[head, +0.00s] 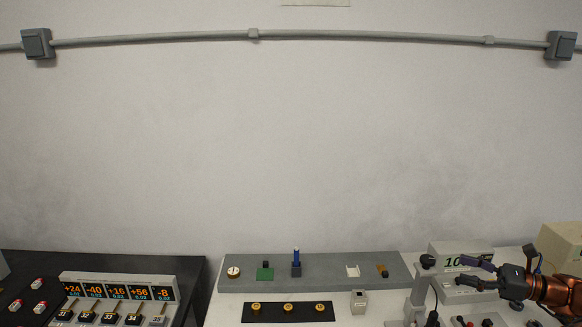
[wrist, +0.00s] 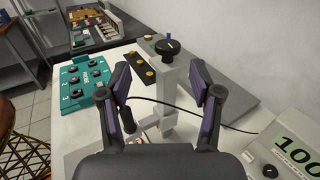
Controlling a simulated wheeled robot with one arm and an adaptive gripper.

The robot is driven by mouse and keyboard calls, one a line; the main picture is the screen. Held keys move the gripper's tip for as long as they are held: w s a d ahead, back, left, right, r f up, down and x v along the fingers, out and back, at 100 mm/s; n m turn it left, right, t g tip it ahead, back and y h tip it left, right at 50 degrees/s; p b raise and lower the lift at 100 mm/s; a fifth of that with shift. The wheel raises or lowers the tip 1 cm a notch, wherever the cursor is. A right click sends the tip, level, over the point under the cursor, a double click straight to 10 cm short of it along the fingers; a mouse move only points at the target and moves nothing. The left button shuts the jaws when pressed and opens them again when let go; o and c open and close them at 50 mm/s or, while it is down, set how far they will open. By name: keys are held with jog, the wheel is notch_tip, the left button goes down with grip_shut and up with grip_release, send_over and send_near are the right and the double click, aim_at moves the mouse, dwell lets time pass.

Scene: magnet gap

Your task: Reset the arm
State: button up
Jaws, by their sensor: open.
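My gripper (head: 474,273) is at the lower right in the head view, at the end of my orange-brown arm (head: 555,292), reaching left over the white bench. Its two dark fingers are spread apart with nothing between them. In the wrist view my gripper (wrist: 160,80) also shows open and empty. Beyond and below the fingers there is a grey upright stand with a black knob (wrist: 168,46). The knob also shows in the head view (head: 428,261), just left of the fingertips. I cannot tell the exact clearance to the stand.
A display box (head: 447,253) stands behind my gripper, its reading partly hidden. A grey shelf strip (head: 330,284) holds small parts. A black strip (head: 270,311) with brass pieces lies in front. A teal block (wrist: 85,80) and a cable (wrist: 200,121) show in the wrist view.

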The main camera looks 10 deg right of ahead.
jog(key=w+a+r+n+g+y, duration=0.15)
jog(key=a+r+n+g, duration=0.25)
jog(key=a, duration=0.7)
jog(key=s+a+r+n+g+h, duration=0.15)
jog(key=s+a+n+g, duration=0.3)
jog(key=a, duration=0.65)
jog(key=s+a+r+n+g+h, duration=0.1)
jog(key=s+a+n+g+h, duration=0.3)
jog(key=a, duration=0.7)
jog(key=s+a+f+n+h, duration=0.25)
jog(key=s+n+h, duration=0.2)
jog(key=s, duration=0.45)
jog(key=s+a+f+n+h, duration=0.1)
jog(key=s+f+n+h, duration=0.3)
jog(key=s, duration=0.5)
jog(key=s+d+f+n+h, duration=0.1)
jog(key=s+d+n+h, duration=0.1)
jog(key=s+d, duration=0.3)
jog(key=shift+s+f+n, duration=0.15)
jog(key=shift+s+n, duration=0.6)
jog(key=shift+n, duration=0.05)
jog(key=shift+d+t, duration=0.1)
jog(key=shift+t, duration=0.15)
